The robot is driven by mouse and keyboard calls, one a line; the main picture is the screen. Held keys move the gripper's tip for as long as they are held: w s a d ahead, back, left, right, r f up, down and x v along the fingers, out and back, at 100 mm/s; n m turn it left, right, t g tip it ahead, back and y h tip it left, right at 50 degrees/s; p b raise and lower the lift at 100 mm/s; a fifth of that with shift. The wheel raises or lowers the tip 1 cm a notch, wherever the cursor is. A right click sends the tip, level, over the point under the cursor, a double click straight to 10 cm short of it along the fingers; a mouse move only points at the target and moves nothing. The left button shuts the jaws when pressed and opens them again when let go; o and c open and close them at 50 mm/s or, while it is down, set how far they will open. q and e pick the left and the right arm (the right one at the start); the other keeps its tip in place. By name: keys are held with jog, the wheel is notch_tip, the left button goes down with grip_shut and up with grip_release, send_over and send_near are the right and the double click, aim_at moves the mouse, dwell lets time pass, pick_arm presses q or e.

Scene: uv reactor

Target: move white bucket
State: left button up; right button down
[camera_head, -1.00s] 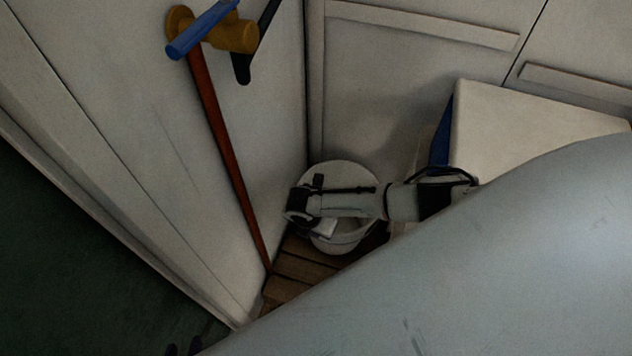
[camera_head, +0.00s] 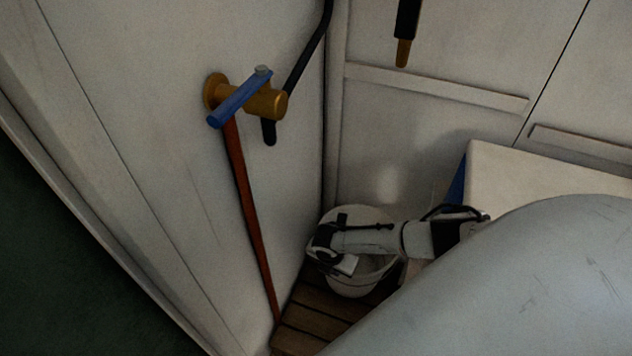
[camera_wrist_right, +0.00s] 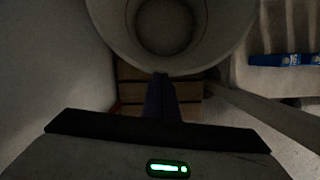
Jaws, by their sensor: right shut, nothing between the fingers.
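The white bucket (camera_head: 362,286) stands upright in the corner on the slatted wooden floor, partly hidden by my right arm. In the right wrist view I look down into the open bucket (camera_wrist_right: 222,38), which appears empty. My right gripper (camera_head: 346,266) is over the bucket in the head view. In the right wrist view its fingers (camera_wrist_right: 161,80) are together and empty, with their tips at the bucket's near rim. I cannot tell whether they touch it. My left gripper is not in view.
A brass valve (camera_head: 265,102) with a blue handle and a red-brown pipe (camera_head: 245,190) are on the left wall. A white box (camera_head: 530,175) stands right of the bucket. A blue object (camera_wrist_right: 283,60) lies at right in the wrist view. Walls close in the bucket on two sides.

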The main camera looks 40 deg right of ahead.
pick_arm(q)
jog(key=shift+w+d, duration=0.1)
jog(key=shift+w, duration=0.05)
pick_arm(e)
jog(key=shift+d, duration=0.1)
